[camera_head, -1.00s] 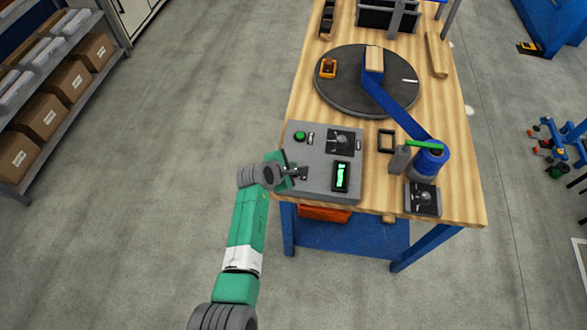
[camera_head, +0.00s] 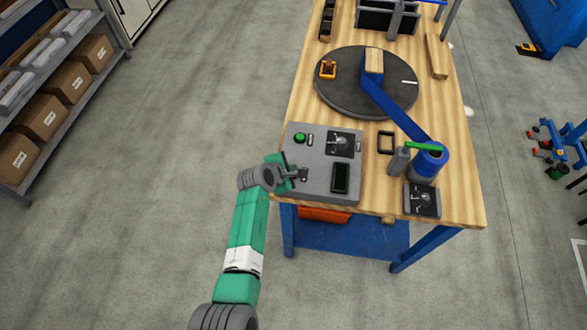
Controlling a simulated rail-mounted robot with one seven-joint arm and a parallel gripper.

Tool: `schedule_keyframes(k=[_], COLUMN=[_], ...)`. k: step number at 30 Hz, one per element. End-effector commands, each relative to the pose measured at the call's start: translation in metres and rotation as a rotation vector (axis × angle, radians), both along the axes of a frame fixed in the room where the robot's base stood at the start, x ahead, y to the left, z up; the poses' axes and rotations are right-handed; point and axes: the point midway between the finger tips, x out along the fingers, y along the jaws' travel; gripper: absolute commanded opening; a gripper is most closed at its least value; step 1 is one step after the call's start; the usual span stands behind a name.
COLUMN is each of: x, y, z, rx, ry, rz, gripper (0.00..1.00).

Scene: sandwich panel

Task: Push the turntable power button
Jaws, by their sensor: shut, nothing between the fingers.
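The grey control panel (camera_head: 315,182) lies on the near left part of the wooden workbench. It carries a round green button (camera_head: 300,137), a joystick (camera_head: 341,142) and a display (camera_head: 341,178), which is dark. My gripper (camera_head: 304,174) is shut and empty, over the panel's left part, left of the display and below the green button. Its fingers cover the panel surface there, so any button beneath them is hidden. I cannot tell whether the tips touch the panel. The dark round turntable (camera_head: 345,98) sits farther back on the bench.
A blue arm (camera_head: 395,108) reaches over the turntable from a blue post (camera_head: 428,162). An orange part (camera_head: 327,69) sits on the turntable. A second joystick box (camera_head: 422,199) stands at the bench's near right. The floor left of the bench is clear.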

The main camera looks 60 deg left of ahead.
Motion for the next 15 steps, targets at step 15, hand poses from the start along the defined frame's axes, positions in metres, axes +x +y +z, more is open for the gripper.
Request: schedule_keyframes(k=[15], x=[0.000], y=[0.000], z=[0.026], rx=[0.001], ry=[-0.001], rz=[0.000], gripper=[0.00])
